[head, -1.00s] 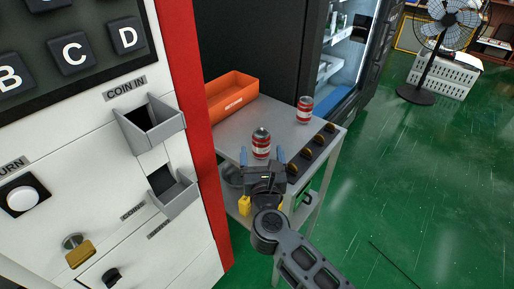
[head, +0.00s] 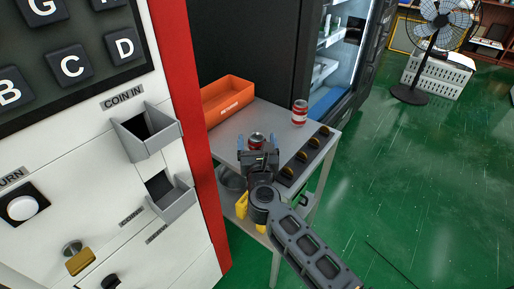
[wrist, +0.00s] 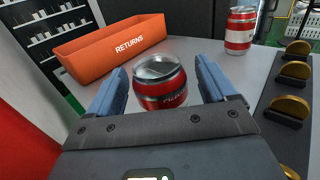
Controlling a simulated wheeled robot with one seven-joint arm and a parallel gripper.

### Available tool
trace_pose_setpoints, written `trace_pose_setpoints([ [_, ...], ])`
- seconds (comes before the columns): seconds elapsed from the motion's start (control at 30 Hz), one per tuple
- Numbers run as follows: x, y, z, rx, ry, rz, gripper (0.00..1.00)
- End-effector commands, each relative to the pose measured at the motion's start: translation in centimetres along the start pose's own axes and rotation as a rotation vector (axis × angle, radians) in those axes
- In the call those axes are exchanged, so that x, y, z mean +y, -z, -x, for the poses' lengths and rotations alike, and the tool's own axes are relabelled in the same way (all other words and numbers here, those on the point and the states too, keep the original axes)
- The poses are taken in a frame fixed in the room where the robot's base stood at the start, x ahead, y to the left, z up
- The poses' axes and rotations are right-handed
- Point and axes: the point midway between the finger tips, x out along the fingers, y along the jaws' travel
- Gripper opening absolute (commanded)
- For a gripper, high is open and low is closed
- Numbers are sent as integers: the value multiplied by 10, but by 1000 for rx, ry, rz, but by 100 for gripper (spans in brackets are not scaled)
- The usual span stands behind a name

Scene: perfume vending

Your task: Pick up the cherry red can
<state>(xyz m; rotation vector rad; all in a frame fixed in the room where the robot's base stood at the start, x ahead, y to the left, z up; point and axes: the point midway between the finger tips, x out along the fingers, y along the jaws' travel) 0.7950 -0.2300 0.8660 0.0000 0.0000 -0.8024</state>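A red can with a silver top (wrist: 160,88) stands upright on the grey cart top. It sits between the two blue fingers of my gripper (wrist: 162,92) in the wrist view. The fingers are apart, with a visible gap on each side of the can. In the head view the can (head: 256,141) is mostly hidden behind my gripper (head: 258,157). A second can, red with a white band (head: 299,113), stands farther back to the right. It also shows in the wrist view (wrist: 240,32), clear of my gripper.
An orange bin (head: 228,99) marked RETURNS stands at the cart's back left. Gold coins in a dark holder (head: 302,157) line the cart's right edge. The white and red machine (head: 100,150) stands close on the left. The grey cart top (head: 268,114) is bare between bin and cans.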

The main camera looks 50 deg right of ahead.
Motion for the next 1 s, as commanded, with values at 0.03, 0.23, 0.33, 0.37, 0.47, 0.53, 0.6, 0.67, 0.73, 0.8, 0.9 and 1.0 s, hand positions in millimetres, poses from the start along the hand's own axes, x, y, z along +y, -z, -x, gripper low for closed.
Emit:
trace_pose_setpoints([
  [0.03, 0, 0, 0, 0, 0, 0, 79],
  [0.23, 0, 0, 0, 0, 0, 0, 60],
  [0.33, 0, 0, 0, 0, 0, 0, 50],
  [0.37, 0, 0, 0, 0, 0, 0, 47],
  [0.47, 0, 0, 0, 0, 0, 0, 38],
  [0.53, 0, 0, 0, 0, 0, 0, 31],
  [0.6, 0, 0, 0, 0, 0, 0, 24],
  [0.67, 0, -1, 0, -1, 0, 0, 24],
  [0.73, 0, -1, 0, -1, 0, 0, 24],
  [0.8, 0, -1, 0, -1, 0, 0, 24],
  [0.9, 0, -3, 0, -1, 0, -1, 24],
  [1.0, 0, -9, 0, -2, 0, -1, 24],
])
